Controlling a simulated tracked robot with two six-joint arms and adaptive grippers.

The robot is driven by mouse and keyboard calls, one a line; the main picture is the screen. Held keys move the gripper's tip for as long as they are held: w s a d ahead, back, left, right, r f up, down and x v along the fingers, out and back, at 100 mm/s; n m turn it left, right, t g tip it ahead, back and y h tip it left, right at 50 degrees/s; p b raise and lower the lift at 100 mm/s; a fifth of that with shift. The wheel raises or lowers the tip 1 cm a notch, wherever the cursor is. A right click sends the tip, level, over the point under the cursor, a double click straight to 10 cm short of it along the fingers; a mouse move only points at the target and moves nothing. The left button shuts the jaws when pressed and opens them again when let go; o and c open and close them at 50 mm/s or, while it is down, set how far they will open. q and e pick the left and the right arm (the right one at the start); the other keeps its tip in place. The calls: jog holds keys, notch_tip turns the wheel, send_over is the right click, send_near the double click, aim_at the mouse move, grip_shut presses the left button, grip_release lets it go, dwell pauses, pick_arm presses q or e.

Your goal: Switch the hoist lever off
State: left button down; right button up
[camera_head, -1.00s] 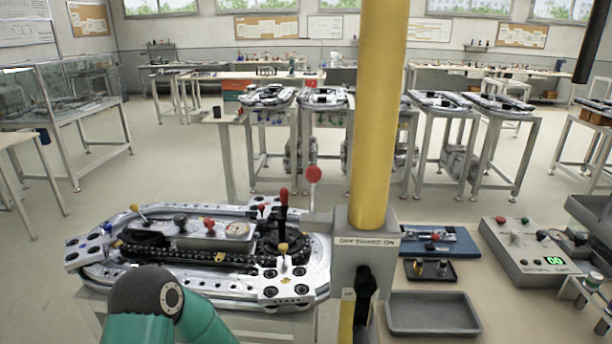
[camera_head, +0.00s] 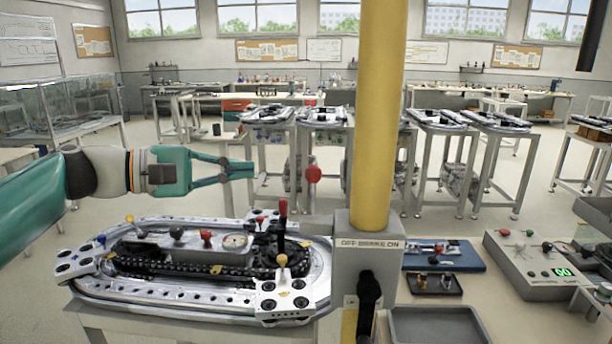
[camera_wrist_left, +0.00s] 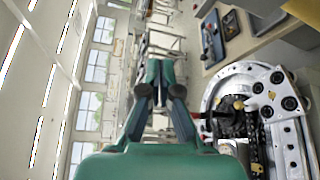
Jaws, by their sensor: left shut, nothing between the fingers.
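A grey box (camera_head: 371,240) on the yellow post (camera_head: 378,110) is labelled "OFF BRAKE ON". A black handle (camera_head: 369,292) hangs at its front. A lever with a round red knob (camera_head: 313,174) stands upright left of the box. I cannot tell from markings which one is the hoist lever. My left gripper (camera_head: 250,170) comes in from the left, shut and empty, raised above the ring track. Its tips are left of the red knob and apart from it in the picture. In the left wrist view its fingers (camera_wrist_left: 160,75) are together. My right gripper is not in view.
The oval ring track (camera_head: 180,295) with upright red and yellow knobs lies below my left gripper. Right of the post are a blue tray (camera_head: 465,262), a grey tray (camera_head: 440,325) and a control box (camera_head: 540,268). Several benches stand further back.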

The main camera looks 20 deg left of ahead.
aim_at(313, 188)
pick_arm(q)
jog(key=w+d+p, duration=0.2)
jog(key=w+d, duration=0.1)
jog(key=d, duration=0.5)
jog(key=shift+w+d+f, duration=0.25)
jog(key=shift+w+d, duration=0.1)
jog(key=shift+d, duration=0.05)
